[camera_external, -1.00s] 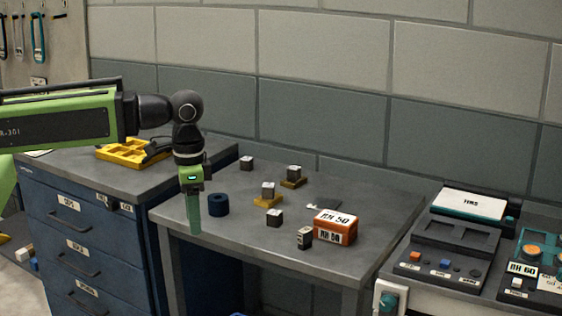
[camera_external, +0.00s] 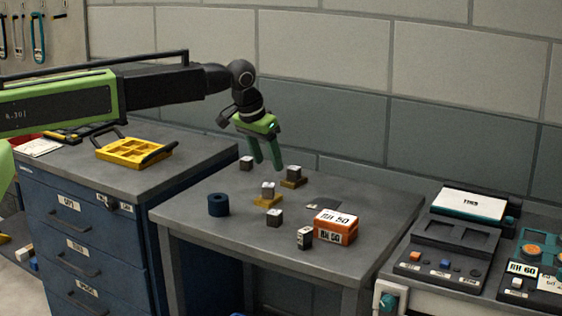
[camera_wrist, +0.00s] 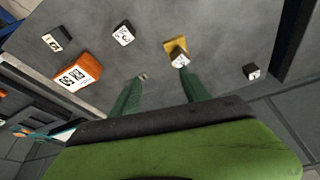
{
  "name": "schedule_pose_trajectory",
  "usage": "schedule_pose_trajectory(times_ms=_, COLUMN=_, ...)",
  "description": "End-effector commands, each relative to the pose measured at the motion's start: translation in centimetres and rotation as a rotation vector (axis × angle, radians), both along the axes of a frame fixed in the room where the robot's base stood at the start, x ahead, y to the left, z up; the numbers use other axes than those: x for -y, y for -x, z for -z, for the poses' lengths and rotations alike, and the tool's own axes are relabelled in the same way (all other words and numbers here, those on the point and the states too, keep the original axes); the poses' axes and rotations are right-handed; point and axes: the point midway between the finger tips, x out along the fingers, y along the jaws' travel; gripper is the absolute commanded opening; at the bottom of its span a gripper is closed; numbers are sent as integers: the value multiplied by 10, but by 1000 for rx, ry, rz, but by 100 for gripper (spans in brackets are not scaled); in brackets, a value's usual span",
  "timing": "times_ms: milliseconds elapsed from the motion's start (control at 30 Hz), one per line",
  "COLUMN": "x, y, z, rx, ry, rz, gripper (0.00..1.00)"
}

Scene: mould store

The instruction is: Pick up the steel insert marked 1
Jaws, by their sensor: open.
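Several small dark steel inserts with white labelled tops are on the grey table. One is at the back left (camera_external: 246,163), one on a yellow block at the back (camera_external: 293,171), one on another yellow block (camera_external: 268,188), one in front (camera_external: 274,218) and one beside the orange box (camera_external: 304,238). I cannot read their marks surely, so I cannot tell which is marked 1. My gripper (camera_external: 267,168) is open and empty, pointing down near the back inserts. In the wrist view, one insert on yellow (camera_wrist: 179,58) shows near a fingertip and another (camera_wrist: 251,72) stands off right.
An orange labelled box (camera_external: 335,228) stands at the front right and a dark blue ring (camera_external: 218,204) at the left of the table. A wall rises behind. A yellow tray (camera_external: 134,152) sits on the blue drawer cabinet (camera_external: 80,222). A dark fixture stands on the right bench.

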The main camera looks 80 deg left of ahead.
Motion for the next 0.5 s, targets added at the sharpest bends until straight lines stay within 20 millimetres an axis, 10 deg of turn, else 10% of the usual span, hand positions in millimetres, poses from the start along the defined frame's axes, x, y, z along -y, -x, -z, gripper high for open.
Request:
schedule_pose_trajectory(times_ms=100, x=-136, y=-17, z=-26, rx=38, ry=-27, rz=-168, gripper=55)
schedule_pose_trajectory(times_ms=200, x=-209, y=8, z=-34, rx=36, ry=-33, rz=-259, gripper=55)
schedule_pose_trajectory(times_ms=500, x=-253, y=40, z=-34, rx=33, ry=-33, rz=-323, gripper=55)
